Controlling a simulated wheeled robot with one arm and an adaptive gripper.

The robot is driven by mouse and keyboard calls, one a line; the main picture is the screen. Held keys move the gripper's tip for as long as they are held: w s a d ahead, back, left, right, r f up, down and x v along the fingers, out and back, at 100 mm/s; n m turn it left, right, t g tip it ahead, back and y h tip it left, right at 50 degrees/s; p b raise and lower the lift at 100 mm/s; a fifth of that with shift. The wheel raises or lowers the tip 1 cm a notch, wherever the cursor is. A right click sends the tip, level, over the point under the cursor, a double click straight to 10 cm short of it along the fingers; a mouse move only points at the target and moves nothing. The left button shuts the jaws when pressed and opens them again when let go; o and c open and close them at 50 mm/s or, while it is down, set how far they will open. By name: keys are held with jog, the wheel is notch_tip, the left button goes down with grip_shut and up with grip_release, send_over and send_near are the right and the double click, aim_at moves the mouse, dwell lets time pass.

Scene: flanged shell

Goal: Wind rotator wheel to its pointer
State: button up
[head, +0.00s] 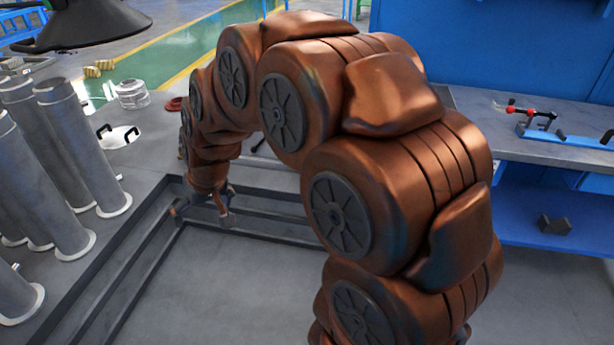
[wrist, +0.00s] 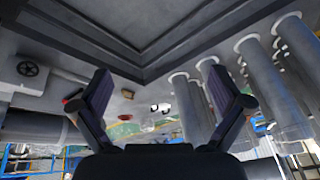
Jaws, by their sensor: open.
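In the wrist view, a small dark spoked handwheel (wrist: 28,69) is at the far left, on the face of a pale grey housing (wrist: 42,80). It looks like the rotator wheel. A pointer beside it is too small to make out. In the head view I cannot pick out the wheel; my arm covers much of the middle. My gripper (head: 203,211) hangs low over the left back corner of the dark frame. In the wrist view my gripper (wrist: 160,80) has its two fingers wide apart with nothing between them. The wheel lies left of the fingers, well apart from them.
Several tall grey flanged tubes (head: 85,145) stand left of my gripper. A white lid with dark handles (head: 118,136) and a clear container (head: 132,94) lie behind them. Dark rails (head: 130,265) edge the grey surface. A blue bench (head: 540,140) stands at right.

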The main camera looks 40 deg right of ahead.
jog(key=w+d+f+m+t+h+b, duration=0.1)
jog(key=w+d+f+t+b, duration=0.35)
jog(key=w, duration=0.75)
jog(key=w+d+f+m+t+h+b, duration=0.15)
jog(key=w+d+f+b, duration=0.35)
jog(key=w+d+f, duration=0.5)
jog(key=w+d+f+m+t+h+b, duration=0.1)
jog(key=w+d+f+h+b, duration=0.15)
jog(key=w+d+f, duration=0.35)
jog(key=w+d+f+m+t+h+b, duration=0.1)
jog(key=w+d+f+m+h+b, duration=0.2)
jog(key=d, duration=0.6)
jog(key=s+d+f+m+g+h+b, duration=0.15)
jog(key=d+f+h+b, duration=0.3)
jog(key=d+f, duration=0.55)
jog(key=s+d+f+m+h+b, duration=0.1)
jog(key=s+d+f+h+b, duration=0.35)
jog(key=d, duration=0.85)
jog(key=shift+y, duration=0.5)
jog(key=b+x, duration=0.1)
jog(key=x, duration=0.2)
jog(key=b+x, duration=0.1)
jog(key=x, duration=0.2)
jog(key=b+x, duration=0.1)
jog(key=x, duration=0.2)
jog(key=shift+w+a+f, duration=0.25)
jog(key=shift+w+f, duration=0.05)
